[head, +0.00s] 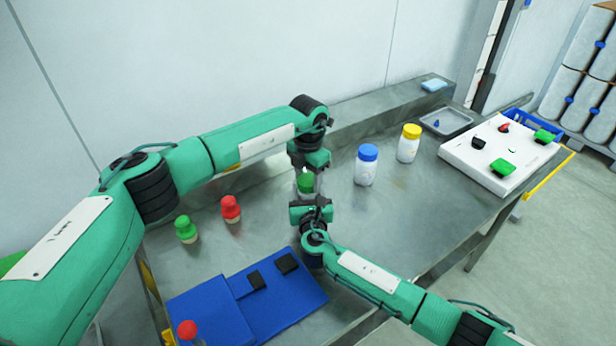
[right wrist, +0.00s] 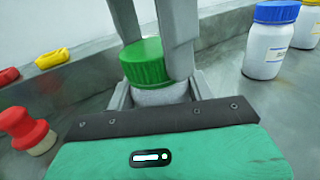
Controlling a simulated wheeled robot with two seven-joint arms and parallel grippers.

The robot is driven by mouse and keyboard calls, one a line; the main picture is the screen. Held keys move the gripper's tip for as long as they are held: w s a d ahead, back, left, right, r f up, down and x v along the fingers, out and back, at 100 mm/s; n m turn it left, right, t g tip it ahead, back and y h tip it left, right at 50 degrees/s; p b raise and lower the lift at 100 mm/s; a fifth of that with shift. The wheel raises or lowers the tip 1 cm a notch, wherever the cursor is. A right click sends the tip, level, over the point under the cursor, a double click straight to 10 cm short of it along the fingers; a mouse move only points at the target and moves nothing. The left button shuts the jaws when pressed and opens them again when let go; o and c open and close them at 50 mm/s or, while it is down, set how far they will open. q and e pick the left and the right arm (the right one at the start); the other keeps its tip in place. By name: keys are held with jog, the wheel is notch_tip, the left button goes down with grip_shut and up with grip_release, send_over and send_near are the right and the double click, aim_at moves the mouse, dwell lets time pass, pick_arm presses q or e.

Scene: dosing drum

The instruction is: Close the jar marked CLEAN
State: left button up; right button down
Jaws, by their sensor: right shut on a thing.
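A white jar (right wrist: 160,95) with a green lid (right wrist: 145,62) stands on the grey table between my two grippers; in the head view the green lid (head: 306,183) shows between them. My right gripper (right wrist: 160,92) is shut on the jar's white body. My left gripper (head: 307,170) comes down from above, and in the right wrist view its grey fingers (right wrist: 152,40) flank the lid. I cannot tell whether they press on it. The lid sits on top of the jar; I cannot tell how tightly. No CLEAN marking is readable.
A blue-lidded jar (head: 367,165) and a yellow-lidded jar (head: 408,143) stand to the right. Red (head: 231,209) and green (head: 186,229) knobbed pieces stand left. A blue mat (head: 290,300) lies in front. A white board (head: 500,155) and a grey tray (head: 447,122) are at the far right.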

pick_arm(q)
jog(key=o, duration=0.5)
jog(key=shift+c, duration=0.2)
notch_tip(320, 180, up, 12)
pick_arm(e)
jog(key=shift+c, duration=2.4)
grip_release()
